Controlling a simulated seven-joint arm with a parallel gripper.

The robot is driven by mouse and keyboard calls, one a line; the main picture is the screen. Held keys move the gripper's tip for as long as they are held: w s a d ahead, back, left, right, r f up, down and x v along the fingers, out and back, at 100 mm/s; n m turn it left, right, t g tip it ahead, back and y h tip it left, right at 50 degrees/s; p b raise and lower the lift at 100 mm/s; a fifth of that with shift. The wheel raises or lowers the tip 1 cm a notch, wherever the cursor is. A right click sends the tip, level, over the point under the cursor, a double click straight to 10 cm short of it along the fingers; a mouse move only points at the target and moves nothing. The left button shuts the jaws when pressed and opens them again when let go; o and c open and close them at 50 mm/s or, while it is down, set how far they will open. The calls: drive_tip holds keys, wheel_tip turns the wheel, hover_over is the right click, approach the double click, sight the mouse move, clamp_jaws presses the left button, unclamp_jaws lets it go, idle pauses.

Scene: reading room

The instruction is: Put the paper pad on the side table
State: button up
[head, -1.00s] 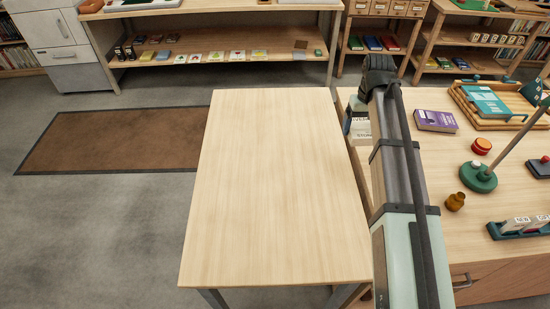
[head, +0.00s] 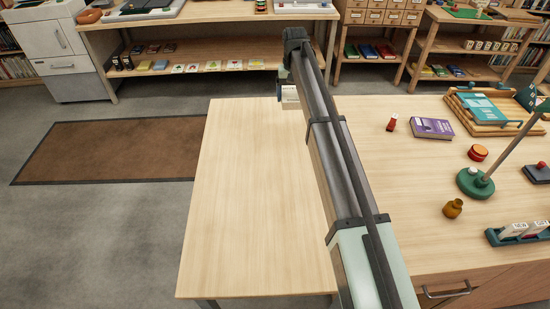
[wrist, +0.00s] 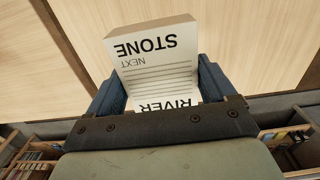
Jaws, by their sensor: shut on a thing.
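The paper pad (wrist: 152,72) is a thick white block printed with STONE, NEXT and RIVER and ruled lines. My gripper (wrist: 160,66) is shut on it, with a blue finger at each side. In the head view a small part of the pad (head: 290,93) shows beside my arm's far end, near the table's far edge. The rest of it and most of the gripper are hidden by my arm. The side table (head: 250,200) is a bare light wood top left of my arm. I cannot tell the pad's height above it.
A wide wooden desk (head: 420,210) on the right holds a purple book (head: 433,128), a small red item (head: 391,124), a brown jar (head: 453,208), a green-based stand (head: 474,184) and a wooden tray (head: 485,122). Shelves (head: 215,50) stand behind. The side table top is clear.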

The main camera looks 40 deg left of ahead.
sight(291, 123)
drive_tip(key=shift+f, duration=4.95)
drive_tip(key=shift+f, duration=0.1)
drive_tip(key=o, duration=0.9)
drive_tip(key=shift+o, duration=0.2)
wheel_tip(291, 123, up, 12)
drive_tip(key=shift+r, duration=0.1)
